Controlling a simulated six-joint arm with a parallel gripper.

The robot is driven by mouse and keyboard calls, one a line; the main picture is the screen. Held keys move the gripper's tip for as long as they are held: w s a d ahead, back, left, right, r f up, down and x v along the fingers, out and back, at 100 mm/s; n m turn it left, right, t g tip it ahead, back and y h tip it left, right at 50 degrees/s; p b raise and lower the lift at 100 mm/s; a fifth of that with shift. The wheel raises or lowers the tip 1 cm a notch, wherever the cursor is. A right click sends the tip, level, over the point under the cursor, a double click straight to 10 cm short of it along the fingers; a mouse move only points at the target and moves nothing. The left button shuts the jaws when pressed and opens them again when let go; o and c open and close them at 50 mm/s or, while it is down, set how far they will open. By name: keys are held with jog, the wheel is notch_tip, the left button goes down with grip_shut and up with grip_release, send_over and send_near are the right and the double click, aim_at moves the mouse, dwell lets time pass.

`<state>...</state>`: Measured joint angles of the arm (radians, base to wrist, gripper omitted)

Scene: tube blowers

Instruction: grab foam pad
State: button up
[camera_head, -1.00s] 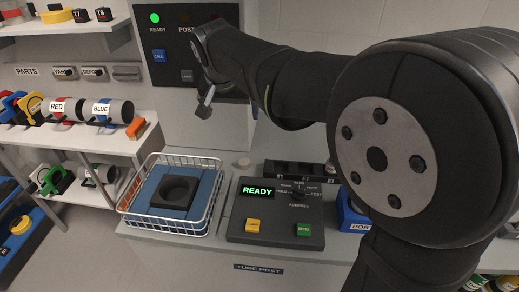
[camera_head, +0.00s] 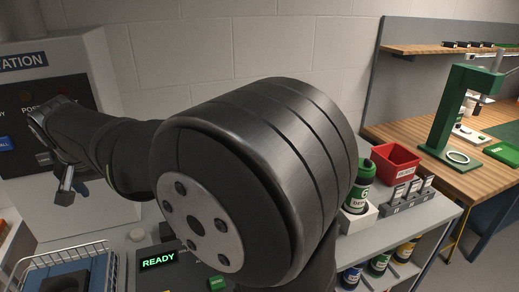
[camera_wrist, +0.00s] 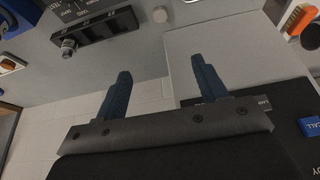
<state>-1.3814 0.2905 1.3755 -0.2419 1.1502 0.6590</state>
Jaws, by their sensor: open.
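I cannot pick out a foam pad for certain. A blue padded block (camera_head: 45,284) with a dark piece on it sits in the white wire basket at the lower left of the head view, cut off by the frame edge. My gripper (camera_head: 66,188) hangs before the station's front panel, above and beyond the basket. In the wrist view its two blue fingers (camera_wrist: 162,66) are spread apart with nothing between them.
The wire basket (camera_head: 84,249) stands left of the READY console (camera_head: 160,262). To the right are a shelf unit with a green bottle (camera_head: 360,185), a red bin (camera_head: 395,163) and a wooden bench (camera_head: 450,175) with a green press (camera_head: 458,110). An orange brush (camera_wrist: 297,20) shows in the wrist view.

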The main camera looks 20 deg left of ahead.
jog(key=n+g+h, duration=0.1)
jog(key=n+g, duration=0.2)
jog(key=n, duration=0.6)
send_over(137, 233)
jog(key=f, duration=2.3)
jog(key=shift+w+d, duration=0.15)
jog(key=shift+w, duration=0.15)
jog(key=shift+s+a+f, duration=0.1)
jog(key=shift+s+f, duration=0.05)
jog(key=shift+f, duration=1.25)
jog(key=shift+s+a+f, duration=0.1)
jog(key=shift+f, duration=1.3)
jog(key=c, duration=1.1)
